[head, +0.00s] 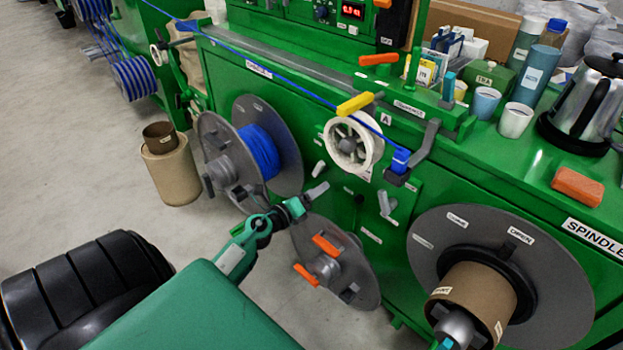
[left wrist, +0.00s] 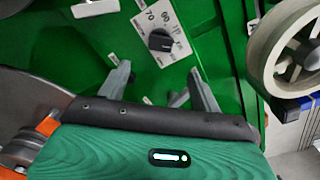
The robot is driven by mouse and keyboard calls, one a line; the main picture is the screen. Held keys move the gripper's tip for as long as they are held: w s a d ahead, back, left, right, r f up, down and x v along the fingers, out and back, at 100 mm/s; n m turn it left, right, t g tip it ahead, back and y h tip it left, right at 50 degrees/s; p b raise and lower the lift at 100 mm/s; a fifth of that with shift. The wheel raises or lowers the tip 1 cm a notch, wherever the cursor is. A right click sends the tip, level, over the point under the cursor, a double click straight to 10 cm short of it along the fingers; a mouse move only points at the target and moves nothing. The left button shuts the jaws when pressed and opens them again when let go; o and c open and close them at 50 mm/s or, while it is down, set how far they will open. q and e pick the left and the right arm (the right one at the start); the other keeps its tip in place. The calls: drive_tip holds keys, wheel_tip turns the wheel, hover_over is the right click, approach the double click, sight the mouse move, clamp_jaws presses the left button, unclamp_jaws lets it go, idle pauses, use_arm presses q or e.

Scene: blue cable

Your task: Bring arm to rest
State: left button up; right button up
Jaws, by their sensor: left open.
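My left gripper (head: 312,194) is in front of the green machine (head: 300,85), between the blue cable reel and the lower grey reel. In the left wrist view its two grey fingers (left wrist: 160,84) stand well apart with nothing between them. Behind them is the green panel with a black dial knob (left wrist: 160,40). The gripper looks close to the panel; I cannot tell whether it touches. The blue cable (head: 290,85) runs along the machine top, past the white pulley (head: 352,145), to a blue end piece (head: 401,160). My right gripper is not visible.
The blue cable reel (head: 262,150) and the lower grey reel (head: 335,262) with orange handles flank my left gripper. A large spindle reel (head: 500,275) stands at right. A kettle (head: 590,105), cups and an orange block (head: 577,186) sit on top. Open floor lies left.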

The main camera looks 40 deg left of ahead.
use_arm(q)
drive_tip(key=shift+s, duration=0.35)
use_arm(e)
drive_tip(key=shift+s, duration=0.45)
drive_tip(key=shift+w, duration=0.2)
